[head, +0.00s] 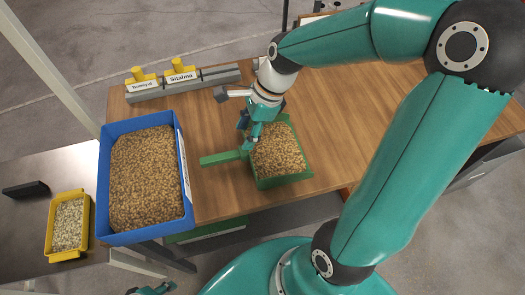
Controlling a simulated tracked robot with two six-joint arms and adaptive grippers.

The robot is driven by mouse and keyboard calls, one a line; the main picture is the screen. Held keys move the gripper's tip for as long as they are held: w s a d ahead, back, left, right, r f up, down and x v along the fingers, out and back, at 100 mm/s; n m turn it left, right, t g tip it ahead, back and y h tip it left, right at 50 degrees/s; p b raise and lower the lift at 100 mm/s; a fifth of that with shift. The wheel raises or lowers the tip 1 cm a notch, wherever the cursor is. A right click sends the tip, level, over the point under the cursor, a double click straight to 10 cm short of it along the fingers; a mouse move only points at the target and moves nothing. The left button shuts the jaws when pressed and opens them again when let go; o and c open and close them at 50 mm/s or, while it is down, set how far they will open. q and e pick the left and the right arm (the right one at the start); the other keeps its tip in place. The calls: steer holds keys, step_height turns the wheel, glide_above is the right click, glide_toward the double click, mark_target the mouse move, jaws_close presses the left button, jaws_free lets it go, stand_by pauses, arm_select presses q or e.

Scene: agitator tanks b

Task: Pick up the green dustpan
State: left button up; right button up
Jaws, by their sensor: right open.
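The green dustpan (285,182) rests on the wooden table near its front edge, filled with brown granules (277,152). Its flat green handle (221,158) points left. My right gripper (249,143) is open and points down at the dustpan's left side, where the handle joins the pan. Its fingers cover part of that joint, and I cannot tell whether they touch it. A small teal and dark part at the bottom edge looks like my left gripper (150,290); it is mostly cut off and its jaws are unclear.
A blue bin (189,213) of brown granules stands left of the handle. A grey rail (218,78) with two labelled yellow pieces (181,72) lies behind. A yellow tray (49,226) of pale granules sits on the grey surface at left. The table right of the dustpan looks clear.

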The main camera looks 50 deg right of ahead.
mark_target(238, 150)
steer(key=x, duration=0.9)
jaws_close()
steer(key=shift+d, duration=0.1)
